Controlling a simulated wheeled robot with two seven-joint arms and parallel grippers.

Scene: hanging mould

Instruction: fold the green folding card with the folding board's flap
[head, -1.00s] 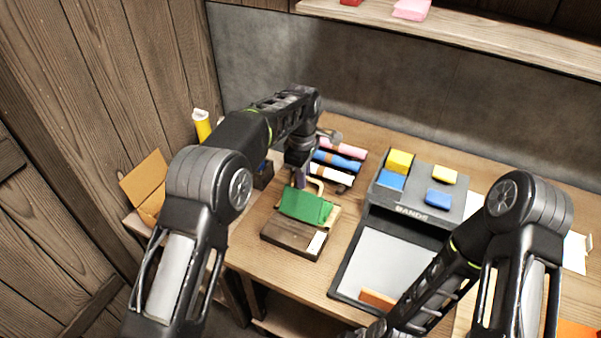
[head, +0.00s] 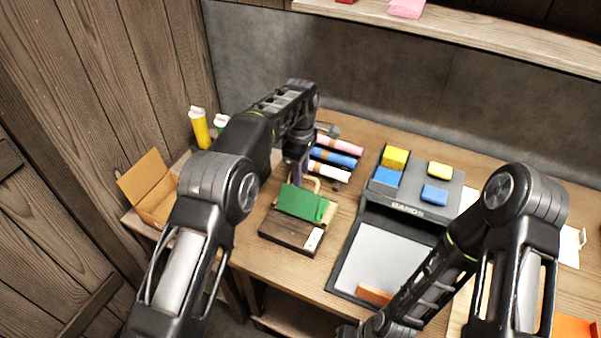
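The green folding card (head: 300,203) lies over the back part of the dark wooden folding board (head: 287,233). It looks slightly tilted, and its far edge is close to my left gripper. A lighter wooden edge (head: 330,212), perhaps part of the flap, shows at the card's right side. My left gripper (head: 297,175) points down just behind the card. Its fingertips are partly hidden, so I cannot tell its opening or whether it touches the flap. My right arm reaches in at lower right, and its gripper is cut off by the bottom edge.
Rolls in pink, blue and white (head: 334,158) lie behind the board. A grey press-like unit (head: 408,205) with yellow and blue blocks stands to the right, with a pale plate (head: 383,262) before it. An open cardboard box (head: 152,200) and yellow bottle (head: 200,128) are at left.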

